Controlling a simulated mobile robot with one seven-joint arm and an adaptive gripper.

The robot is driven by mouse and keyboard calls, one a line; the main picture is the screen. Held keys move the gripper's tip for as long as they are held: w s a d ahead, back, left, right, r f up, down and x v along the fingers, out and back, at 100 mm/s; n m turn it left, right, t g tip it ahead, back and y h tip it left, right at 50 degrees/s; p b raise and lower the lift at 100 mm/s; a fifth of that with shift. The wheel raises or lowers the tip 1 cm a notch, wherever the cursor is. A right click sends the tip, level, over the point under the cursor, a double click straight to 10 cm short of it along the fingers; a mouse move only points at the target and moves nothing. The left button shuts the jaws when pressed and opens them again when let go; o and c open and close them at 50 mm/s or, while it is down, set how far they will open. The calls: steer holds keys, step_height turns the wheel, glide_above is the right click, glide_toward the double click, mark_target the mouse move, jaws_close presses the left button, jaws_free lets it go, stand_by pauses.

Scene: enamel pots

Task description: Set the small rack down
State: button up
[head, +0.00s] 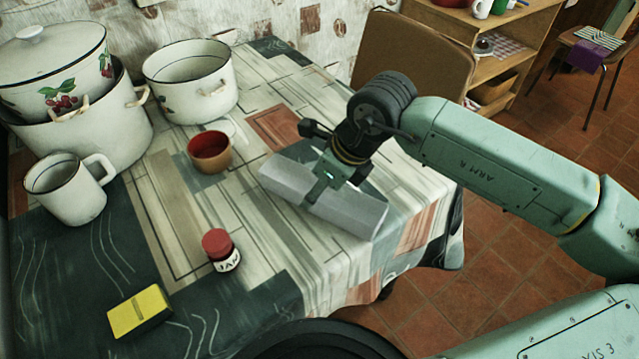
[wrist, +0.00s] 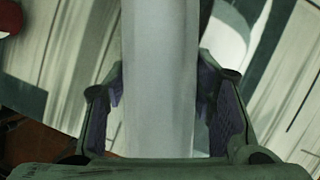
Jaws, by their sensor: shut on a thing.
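The small rack (head: 350,209) looks like a long pale grey block. It lies lengthwise over the right part of the patterned table (head: 270,245), near the right edge. My gripper (head: 320,188) is shut on it across its middle, coming from above and behind. In the wrist view the rack (wrist: 160,35) runs straight up between the two fingers of my gripper (wrist: 161,85), which are close against its sides. The rack appears low, at or just above the cloth; I cannot tell whether it touches. Its underside is hidden.
A small red-brown cup (head: 210,151) stands left of the rack. A red-lidded jam jar (head: 221,250), a yellow-topped block (head: 139,311), a white mug (head: 68,189) and enamel pots (head: 190,83) stand further left. A chair back (head: 415,60) is behind the table. Cloth between jar and rack is clear.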

steer(key=shift+f, duration=0.3)
steer(key=shift+f+b, duration=0.25)
steer(key=shift+b, duration=0.1)
steer(key=o, duration=1.2)
steer(key=shift+o, duration=0.2)
steer(key=shift+r, duration=0.15)
steer(key=shift+r+p, duration=0.25)
steer(key=shift+p, duration=0.3)
steer(key=shift+d+r+b, duration=0.25)
steer(key=shift+r+b, duration=0.05)
steer(key=shift+b, duration=0.1)
steer(key=b+v, duration=0.1)
steer(key=v, duration=1)
steer(key=shift+a+b, duration=0.15)
steer(key=shift+b, duration=0.2)
steer(key=shift+s, duration=0.1)
